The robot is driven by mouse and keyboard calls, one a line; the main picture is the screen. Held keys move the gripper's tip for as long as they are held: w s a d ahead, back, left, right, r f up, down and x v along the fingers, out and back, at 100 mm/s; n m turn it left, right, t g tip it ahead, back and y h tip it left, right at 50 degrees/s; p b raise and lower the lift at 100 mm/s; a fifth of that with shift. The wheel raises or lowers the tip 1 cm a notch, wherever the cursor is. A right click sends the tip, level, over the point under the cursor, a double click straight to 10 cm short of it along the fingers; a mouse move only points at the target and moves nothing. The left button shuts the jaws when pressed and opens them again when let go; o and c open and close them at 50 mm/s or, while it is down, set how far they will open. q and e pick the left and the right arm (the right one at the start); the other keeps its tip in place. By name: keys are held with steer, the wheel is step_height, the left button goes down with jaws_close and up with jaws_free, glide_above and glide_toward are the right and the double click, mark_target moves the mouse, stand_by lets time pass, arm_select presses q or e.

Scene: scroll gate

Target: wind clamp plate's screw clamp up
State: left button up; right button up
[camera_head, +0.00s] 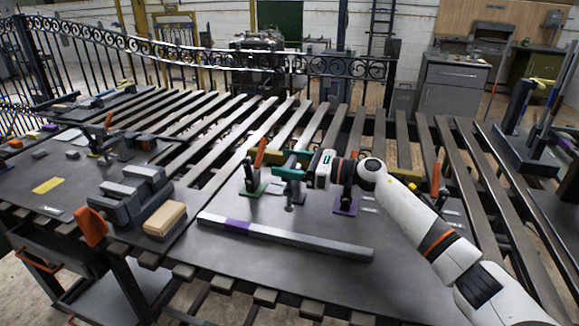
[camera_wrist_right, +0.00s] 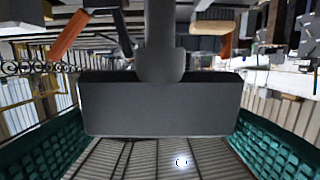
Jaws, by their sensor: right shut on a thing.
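My right gripper (camera_head: 289,165) reaches in from the right over the table, its teal fingers around the top of the screw clamp (camera_head: 290,196). The clamp's grey stem shows below the fingers, above the dark table plate. In the right wrist view, the clamp's dark, wide bar (camera_wrist_right: 160,108) lies between the two teal finger pads of my gripper (camera_wrist_right: 160,140), with a grey stem joined to its middle. The gripper is shut on this bar; the contact itself is partly hidden. My left gripper is not in view.
A long grey and purple bar (camera_head: 285,236) lies in front. A vise (camera_head: 130,197) and a tan block (camera_head: 165,219) are farther left.

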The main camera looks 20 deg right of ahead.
steer(key=shift+f, duration=0.1)
steer(key=o, duration=1)
steer(key=shift+d, duration=0.1)
steer(key=b+v, duration=0.3)
steer(key=v, duration=0.9)
